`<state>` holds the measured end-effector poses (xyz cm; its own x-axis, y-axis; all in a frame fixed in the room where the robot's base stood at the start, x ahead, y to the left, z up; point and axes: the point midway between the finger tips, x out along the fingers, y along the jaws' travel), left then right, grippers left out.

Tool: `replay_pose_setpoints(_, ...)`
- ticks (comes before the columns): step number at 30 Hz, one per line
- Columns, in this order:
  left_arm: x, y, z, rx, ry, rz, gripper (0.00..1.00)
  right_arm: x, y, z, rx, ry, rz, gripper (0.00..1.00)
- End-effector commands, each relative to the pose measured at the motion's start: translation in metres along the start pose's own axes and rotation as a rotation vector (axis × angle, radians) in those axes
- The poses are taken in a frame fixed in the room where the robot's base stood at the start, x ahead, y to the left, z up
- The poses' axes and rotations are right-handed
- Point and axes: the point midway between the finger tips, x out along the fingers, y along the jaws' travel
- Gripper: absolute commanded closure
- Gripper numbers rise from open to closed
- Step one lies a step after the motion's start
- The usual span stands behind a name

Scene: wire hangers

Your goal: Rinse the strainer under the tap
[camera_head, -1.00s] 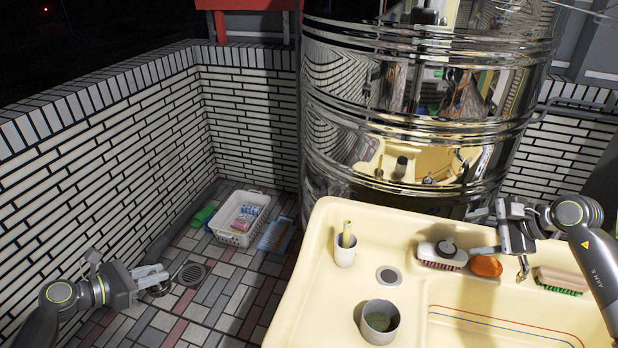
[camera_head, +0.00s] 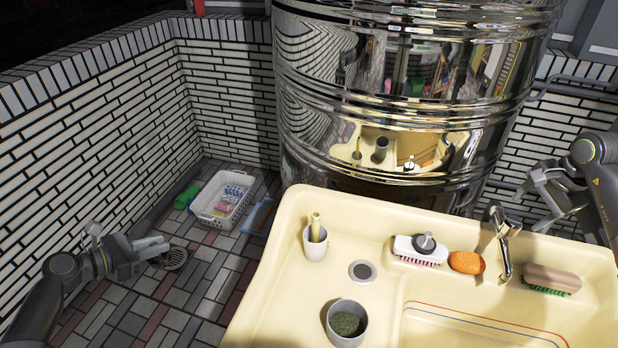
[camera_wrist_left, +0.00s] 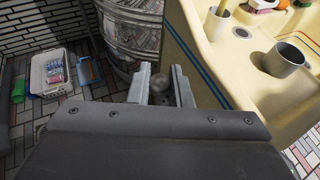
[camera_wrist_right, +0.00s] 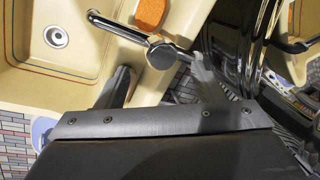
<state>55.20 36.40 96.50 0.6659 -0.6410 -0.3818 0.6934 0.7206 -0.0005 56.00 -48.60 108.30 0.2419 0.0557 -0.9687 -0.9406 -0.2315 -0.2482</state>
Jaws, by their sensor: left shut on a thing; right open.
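My left gripper (camera_head: 160,247) is out over the floor at the left, away from the sink. It is shut on a small, dark, round thing, likely the strainer (camera_wrist_left: 158,90), seen dimly between the fingers in the left wrist view. Its mesh is too unclear to make out. The metal tap (camera_head: 503,245) stands at the sink's back edge; no running water shows. It also shows in the right wrist view (camera_wrist_right: 160,55). My right gripper (camera_head: 540,203) is open and empty, just right of the tap and apart from it.
The cream sink (camera_head: 290,290) has a drain hole (camera_head: 362,271). On it are a cup with a stick (camera_head: 315,244), a cup of green stuff (camera_head: 346,324), brushes (camera_head: 551,280) and an orange sponge (camera_head: 466,262). A shiny tank (camera_head: 400,90) stands behind.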

Motion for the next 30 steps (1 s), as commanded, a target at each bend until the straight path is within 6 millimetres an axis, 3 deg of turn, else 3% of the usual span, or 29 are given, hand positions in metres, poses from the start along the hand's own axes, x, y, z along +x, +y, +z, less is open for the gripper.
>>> replay_pose_setpoints(9, 0.007, 0.000, -0.017, 0.000, -0.001, 0.000, 1.00, 0.036, 0.001, 0.001, 0.000, -0.003, -0.001, 0.38)
replay_pose_setpoints(18, 0.020, 0.000, -0.047, 0.000, -0.001, 0.000, 1.00, 0.063, 0.001, 0.000, 0.000, -0.001, -0.001, 0.38)
replay_pose_setpoints(30, 0.026, 0.000, -0.061, 0.001, -0.001, 0.000, 1.00, 0.078, 0.000, 0.000, 0.000, -0.001, 0.000, 0.38)
